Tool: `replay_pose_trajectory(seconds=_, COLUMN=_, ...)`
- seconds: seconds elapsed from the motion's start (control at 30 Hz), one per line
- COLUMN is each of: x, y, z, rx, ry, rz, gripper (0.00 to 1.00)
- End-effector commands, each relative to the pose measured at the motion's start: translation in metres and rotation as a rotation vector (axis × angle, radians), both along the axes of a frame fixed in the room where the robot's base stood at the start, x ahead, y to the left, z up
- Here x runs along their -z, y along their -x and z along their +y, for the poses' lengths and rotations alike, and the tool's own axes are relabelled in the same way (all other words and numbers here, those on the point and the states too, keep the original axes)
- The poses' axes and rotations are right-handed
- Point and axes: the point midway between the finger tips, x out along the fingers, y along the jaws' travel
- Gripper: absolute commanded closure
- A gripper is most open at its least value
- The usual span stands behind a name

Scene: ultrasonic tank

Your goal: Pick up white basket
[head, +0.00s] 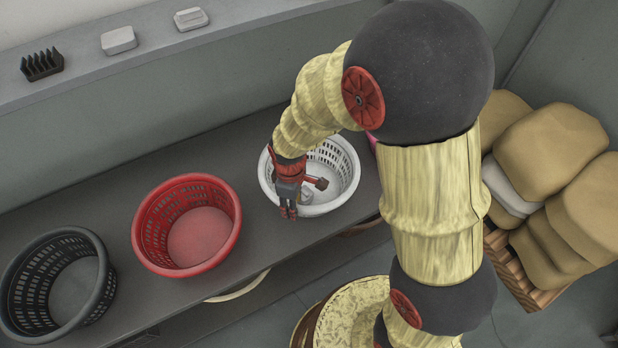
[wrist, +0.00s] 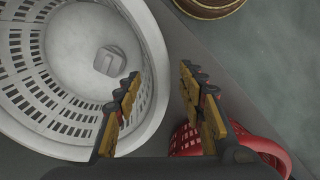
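The white basket (head: 343,160) is a round slatted tub standing upright on the dark shelf, partly behind my arm in the head view. It fills the left of the wrist view (wrist: 50,115). A small pale block (wrist: 108,62) lies on its floor. My gripper (head: 290,210) is at the basket's near rim. In the wrist view the fingers of my gripper (wrist: 160,88) are apart, with the rim between them: one finger is over the inside, the other outside. I cannot tell whether either finger touches the wall.
A red basket (head: 188,262) stands to the left on the shelf (head: 125,165), and a dark grey basket (head: 95,290) beyond it. Several tan sacks (head: 555,150) are piled in a wooden crate (head: 540,296) at right. A ledge with small items (head: 118,40) runs behind.

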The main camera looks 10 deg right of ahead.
Motion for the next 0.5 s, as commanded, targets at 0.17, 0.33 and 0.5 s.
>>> replay_pose_trajectory(seconds=0.17, x=-0.0009, y=-0.0007, z=0.0002, rx=0.000, ry=-0.001, rz=-0.002, gripper=0.60)
replay_pose_trajectory(seconds=0.33, x=-0.0010, y=-0.0007, z=0.0002, rx=0.000, ry=-0.001, rz=-0.002, gripper=0.69)
replay_pose_trajectory(seconds=0.5, x=-0.0010, y=-0.0007, z=0.0002, rx=0.000, ry=-0.001, rz=-0.002, gripper=0.79)
